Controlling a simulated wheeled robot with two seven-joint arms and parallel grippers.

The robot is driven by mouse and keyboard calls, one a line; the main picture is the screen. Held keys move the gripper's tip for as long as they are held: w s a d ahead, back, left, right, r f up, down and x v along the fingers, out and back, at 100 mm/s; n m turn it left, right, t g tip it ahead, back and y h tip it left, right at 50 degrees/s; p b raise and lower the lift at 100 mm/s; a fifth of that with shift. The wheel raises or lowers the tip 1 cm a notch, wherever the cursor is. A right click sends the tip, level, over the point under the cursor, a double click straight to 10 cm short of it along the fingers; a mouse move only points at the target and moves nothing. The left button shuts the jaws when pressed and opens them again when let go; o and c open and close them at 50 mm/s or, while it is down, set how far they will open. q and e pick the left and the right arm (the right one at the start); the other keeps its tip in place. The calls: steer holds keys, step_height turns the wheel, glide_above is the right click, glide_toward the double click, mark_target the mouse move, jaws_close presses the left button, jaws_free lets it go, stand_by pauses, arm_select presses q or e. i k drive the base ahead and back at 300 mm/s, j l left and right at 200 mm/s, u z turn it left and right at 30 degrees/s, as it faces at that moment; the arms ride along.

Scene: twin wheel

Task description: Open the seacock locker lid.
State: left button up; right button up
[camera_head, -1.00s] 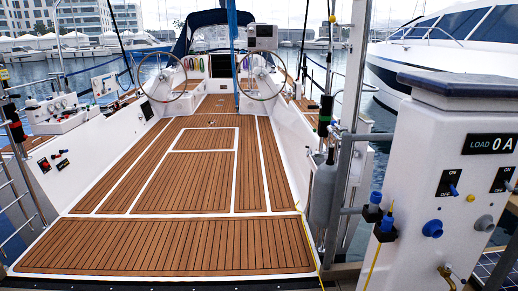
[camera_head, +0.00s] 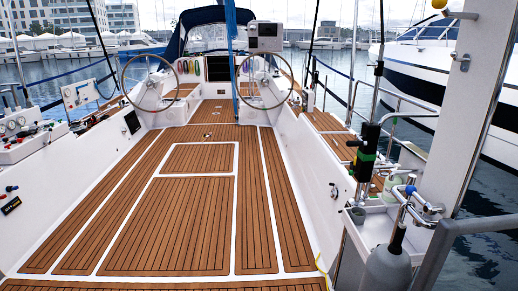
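The teak cockpit floor has panels outlined in white. A smaller panel (camera_head: 198,158) lies in the middle of the floor, flat and flush. A longer panel (camera_head: 168,222) lies just nearer to me, also flat. No label shows on either, so I cannot tell which, if any, is the seacock locker lid. No raised lid shows. Neither of my grippers is in view.
Two steering wheels (camera_head: 149,83) and (camera_head: 265,81) stand at the far end. A control panel (camera_head: 28,141) is on the left side. A rail with a grey bottle (camera_head: 388,267) and a black-green cylinder (camera_head: 366,148) stand close on the right. The floor between is clear.

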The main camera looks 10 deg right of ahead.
mark_target(348, 152)
steer(key=i+z, duration=0.1)
steer(key=i, duration=0.45)
steer(key=i+j, duration=0.1)
steer(key=i, duration=0.4)
steer(key=i+z, duration=0.15)
steer(key=i, duration=0.4)
steer(key=i+j, duration=0.2)
steer(key=i, duration=0.3)
steer(key=i+j+z, duration=0.2)
steer(key=i+z, duration=0.25)
steer(key=i+j+z, duration=0.9)
steer(key=i+z, duration=0.1)
steer(key=z, duration=0.25)
steer(key=i+j+z, duration=0.35)
steer(key=j+z, duration=0.2)
steer(key=i+j+z, duration=0.1)
steer(key=j+z, duration=0.15)
steer(key=j, duration=0.15)
